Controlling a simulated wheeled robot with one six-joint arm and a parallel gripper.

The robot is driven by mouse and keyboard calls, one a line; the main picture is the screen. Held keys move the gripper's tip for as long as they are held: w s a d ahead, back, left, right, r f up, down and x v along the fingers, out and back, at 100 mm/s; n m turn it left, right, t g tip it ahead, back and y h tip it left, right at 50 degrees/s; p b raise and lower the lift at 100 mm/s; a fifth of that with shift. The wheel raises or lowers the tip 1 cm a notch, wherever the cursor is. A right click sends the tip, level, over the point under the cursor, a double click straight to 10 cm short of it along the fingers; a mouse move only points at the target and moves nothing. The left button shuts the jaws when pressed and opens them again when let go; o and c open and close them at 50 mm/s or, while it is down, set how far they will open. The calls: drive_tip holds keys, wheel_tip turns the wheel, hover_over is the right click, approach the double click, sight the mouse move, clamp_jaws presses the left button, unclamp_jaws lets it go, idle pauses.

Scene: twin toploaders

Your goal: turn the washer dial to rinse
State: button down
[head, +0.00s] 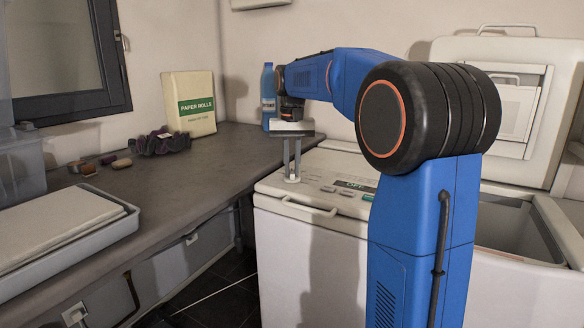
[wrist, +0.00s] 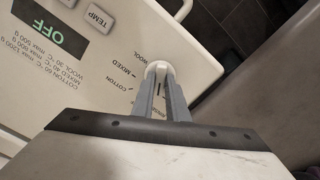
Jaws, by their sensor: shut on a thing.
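The washer (head: 300,228) stands right of the counter, its control panel on top. Its small white dial (wrist: 158,68) sits near the panel's edge in the wrist view. My gripper (head: 291,178) points straight down at the panel's left end. In the wrist view my gripper (wrist: 160,88) is shut on the dial, a finger on either side. Printed labels around the dial read WOOL, MIXED and COTTON; another label beside the fingers is partly hidden. The display (wrist: 55,32) reads OFF. Where the dial points is not clear.
A TEMP button (wrist: 98,17) lies near the dial. A white handle (head: 308,207) runs along the washer's front. The second machine's lid (head: 490,95) is raised at the right.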

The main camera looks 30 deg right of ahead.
sight(292, 171)
drive_tip(key=shift+n, duration=1.2)
drive_tip(key=c, duration=1.7)
unclamp_jaws()
drive_tip(key=shift+c, duration=0.2)
drive_tip(key=shift+r, duration=0.1)
wheel_tip(292, 171, up, 17)
drive_tip(key=shift+r, duration=0.1)
